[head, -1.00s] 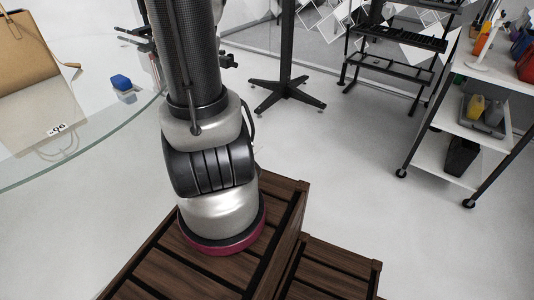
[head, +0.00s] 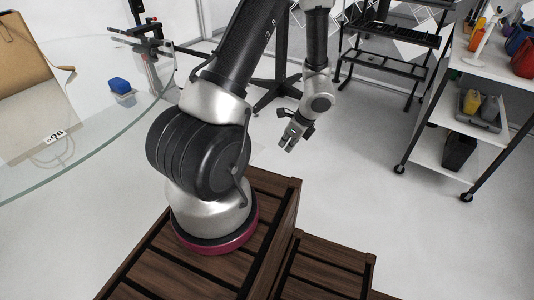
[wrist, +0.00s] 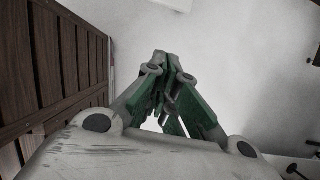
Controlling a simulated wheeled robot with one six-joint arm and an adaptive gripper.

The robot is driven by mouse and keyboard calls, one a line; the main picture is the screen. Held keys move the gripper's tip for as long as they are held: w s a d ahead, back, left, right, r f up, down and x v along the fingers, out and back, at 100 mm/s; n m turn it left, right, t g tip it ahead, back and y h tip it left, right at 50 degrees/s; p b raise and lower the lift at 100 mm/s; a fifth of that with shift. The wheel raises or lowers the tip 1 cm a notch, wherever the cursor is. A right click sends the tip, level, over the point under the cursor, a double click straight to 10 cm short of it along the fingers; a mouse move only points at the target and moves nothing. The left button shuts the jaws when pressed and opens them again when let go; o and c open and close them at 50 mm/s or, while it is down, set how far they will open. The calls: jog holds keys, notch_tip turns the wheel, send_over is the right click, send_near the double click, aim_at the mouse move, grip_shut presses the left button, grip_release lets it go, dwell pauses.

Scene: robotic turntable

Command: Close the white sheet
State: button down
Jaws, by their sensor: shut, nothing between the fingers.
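A whitish flat panel (head: 35,115) with a "96" label lies on the glass table at the left of the head view. It spreads out in front of a tan upright panel (head: 25,55), which has a strap or handle at its right. I cannot tell for certain that this is the white sheet. My gripper (head: 290,138) hangs above the floor, behind and to the right of the wooden crate, well apart from the glass table. In the wrist view my gripper (wrist: 168,62) has its fingers together and holds nothing.
My base stands on a wooden crate (head: 285,195). Black stands (head: 395,65) are at the back. A wheeled white shelf (head: 440,135) stands at right. Floor is clear between.

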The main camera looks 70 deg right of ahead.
jog(key=w+d+f, duration=0.1)
jog(key=w+f, duration=0.6)
jog(key=f, duration=0.1)
jog(key=shift+w+d+f, duration=0.25)
jog(key=shift+d+f, duration=0.05)
jog(key=shift+f, duration=0.1)
